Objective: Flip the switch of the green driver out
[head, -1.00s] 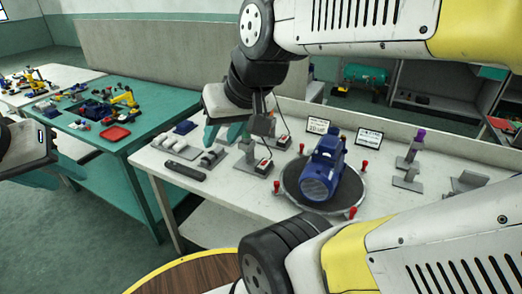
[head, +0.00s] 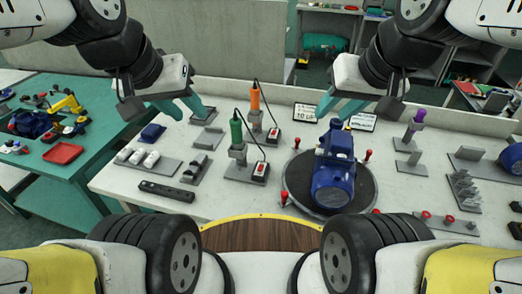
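The green driver (head: 236,129) stands upright in a grey holder (head: 239,167) left of the middle of the white table. A cord runs from it to a small box with a red switch (head: 261,170) beside the holder; the switch's exact position is too small to tell. My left gripper (head: 185,112) has teal fingers spread apart and empty, above the table, left of and behind the green driver. My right gripper (head: 336,112) is also open and empty, above the table's back, behind the blue pump.
An orange driver (head: 255,99) with its own switch box (head: 273,136) stands just behind the green one. The blue pump (head: 333,180) sits on a round dark plate to the right. A purple driver (head: 419,116) stands further right. A black bar (head: 167,191) lies at the front left.

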